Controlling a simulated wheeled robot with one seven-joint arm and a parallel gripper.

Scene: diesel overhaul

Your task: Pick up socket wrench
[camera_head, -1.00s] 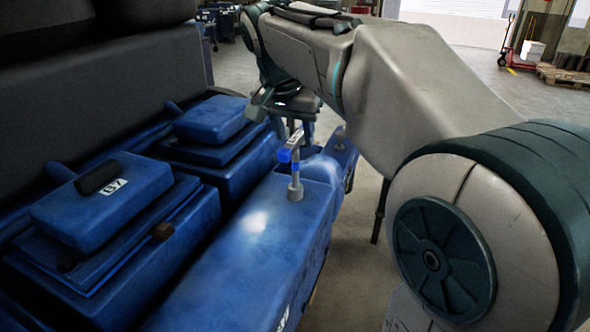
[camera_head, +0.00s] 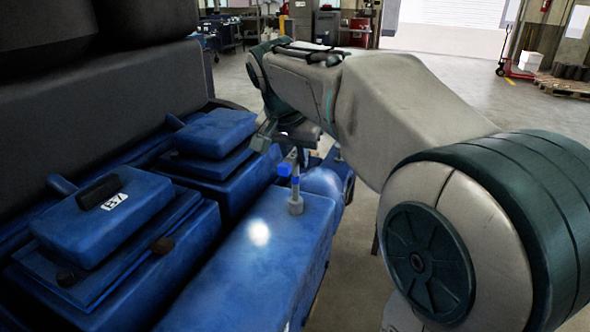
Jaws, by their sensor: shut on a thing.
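The socket wrench (camera_head: 294,188) is a slim grey tool with blue bands and a round socket at its foot. It stands upright on the blue engine block. My gripper (camera_head: 284,145) is over the wrench's upper end and shut on it. My wrist and fingers hide the top of the wrench. The socket end appears to rest on the block, but I cannot tell whether it touches.
Blue engine covers (camera_head: 105,207) with dark knobs lie to the left, before a dark grey wall-like body. The engine block (camera_head: 250,265) fills the lower middle. Open floor (camera_head: 462,95) lies to the right, with a pallet (camera_head: 562,86) and a red jack at the back.

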